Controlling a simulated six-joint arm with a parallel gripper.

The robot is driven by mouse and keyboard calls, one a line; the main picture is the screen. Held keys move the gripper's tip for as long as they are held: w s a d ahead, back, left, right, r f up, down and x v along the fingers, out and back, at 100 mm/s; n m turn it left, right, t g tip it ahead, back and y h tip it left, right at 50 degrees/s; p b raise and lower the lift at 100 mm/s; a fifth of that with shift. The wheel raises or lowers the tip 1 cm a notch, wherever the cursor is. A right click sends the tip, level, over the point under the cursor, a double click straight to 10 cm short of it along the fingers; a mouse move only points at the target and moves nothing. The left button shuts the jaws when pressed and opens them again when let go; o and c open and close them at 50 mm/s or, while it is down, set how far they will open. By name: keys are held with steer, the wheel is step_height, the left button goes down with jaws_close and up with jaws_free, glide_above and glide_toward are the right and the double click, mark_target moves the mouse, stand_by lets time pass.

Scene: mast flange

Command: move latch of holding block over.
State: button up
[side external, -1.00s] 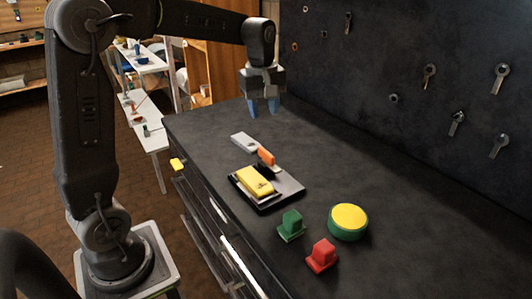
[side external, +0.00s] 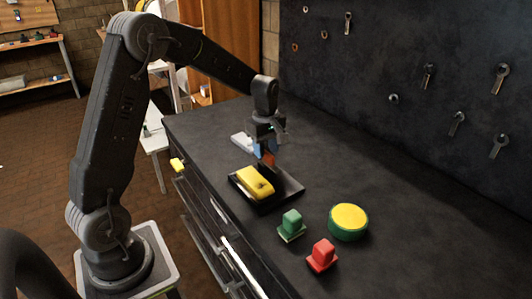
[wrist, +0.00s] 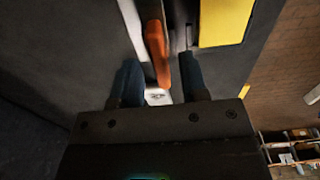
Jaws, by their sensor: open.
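The holding block is a dark tray-like base (side external: 288,182) on the bench, with a yellow block (side external: 254,183) on it. The latch (side external: 268,159) is an orange handle standing at the block's back edge. In the wrist view the orange latch (wrist: 158,50) reaches down between my two blue fingertips, and the yellow block (wrist: 224,22) lies to the right. My gripper (side external: 264,149) is low over the latch, and it also shows in the wrist view (wrist: 158,80). The fingers are open on either side of the latch, with a gap visible on the left. Contact on the right is hard to tell.
A light grey bar (side external: 242,142) lies behind the block. A green block (side external: 291,223), a red block (side external: 321,255) and a green-and-yellow round button (side external: 348,221) stand in front. The dark wall (side external: 410,90) with hanging tools bounds the bench. The bench's right side is clear.

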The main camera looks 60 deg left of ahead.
steer(key=shift+f, duration=0.9)
jaws_close()
